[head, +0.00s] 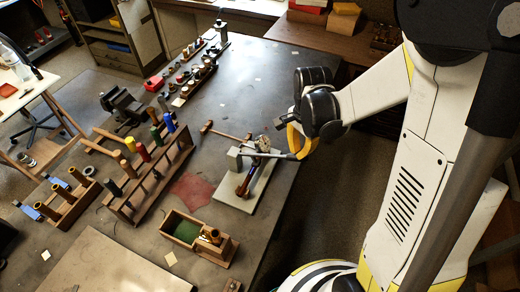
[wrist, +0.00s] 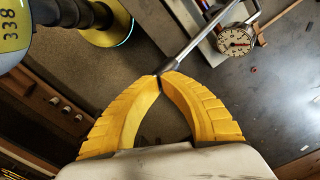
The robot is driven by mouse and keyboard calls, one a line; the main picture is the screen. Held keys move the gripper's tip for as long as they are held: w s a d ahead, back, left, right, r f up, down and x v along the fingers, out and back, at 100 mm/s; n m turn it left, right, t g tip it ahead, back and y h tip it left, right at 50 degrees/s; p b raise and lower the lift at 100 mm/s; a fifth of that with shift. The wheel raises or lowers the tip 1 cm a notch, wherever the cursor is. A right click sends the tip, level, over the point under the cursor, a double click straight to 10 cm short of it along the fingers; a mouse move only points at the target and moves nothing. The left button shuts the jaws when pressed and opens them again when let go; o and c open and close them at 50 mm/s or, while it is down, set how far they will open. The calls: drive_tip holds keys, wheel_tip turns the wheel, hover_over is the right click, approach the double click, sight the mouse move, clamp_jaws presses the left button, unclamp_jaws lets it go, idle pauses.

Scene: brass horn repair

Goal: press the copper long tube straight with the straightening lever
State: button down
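The straightening lever (head: 272,154) is a grey bar that lies nearly level across the press, whose pale base plate (head: 232,195) stands near the bench's right edge. My gripper (head: 297,152) is at the lever's right end. In the wrist view the yellow fingertips (wrist: 160,74) meet around the end of the lever (wrist: 190,45), shut on it. The copper long tube (head: 245,182) seems to be the reddish-brown tube lying lengthwise on the press, partly under the lever. Its straightness is too small to tell. A round dial gauge (wrist: 235,41) stands beside the lever.
A wooden tray with green lining (head: 183,231) stands in front of the press. A wooden rack with coloured handles (head: 150,180) is to the left, and a wooden-handled tool (head: 225,134) lies behind. A red patch (head: 192,188) marks the bench near the press.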

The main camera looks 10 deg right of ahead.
drive_tip(key=shift+f, duration=0.2)
drive_tip(key=shift+s+d+f+b, duration=0.15)
drive_tip(key=shift+d+f+b, duration=0.05)
drive_tip(key=shift+f+b, duration=0.5)
drive_tip(key=shift+s+d+f+b, duration=0.15)
drive_tip(key=shift+d+f+b, duration=0.05)
drive_tip(key=shift+f+b, duration=0.5)
drive_tip(key=shift+f, duration=0.1)
drive_tip(key=shift+s+d+f+b, duration=0.1)
drive_tip(key=shift+f+b, duration=0.55)
drive_tip(key=shift+f, duration=0.05)
drive_tip(key=shift+s+d+f+b, duration=0.1)
drive_tip(key=shift+f+b, duration=0.55)
drive_tip(key=shift+f, duration=0.05)
drive_tip(key=w+a+r+p, duration=0.2)
drive_tip(key=r+p, duration=0.5)
drive_tip(key=r, duration=0.4)
drive_tip(key=w+a+r+p, duration=0.1)
drive_tip(key=a+r+p, duration=0.2)
drive_tip(key=r+p, duration=0.4)
wheel_tip(320, 180, up, 4)
drive_tip(key=shift+w+f, duration=0.1)
drive_tip(key=shift+w, duration=0.3)
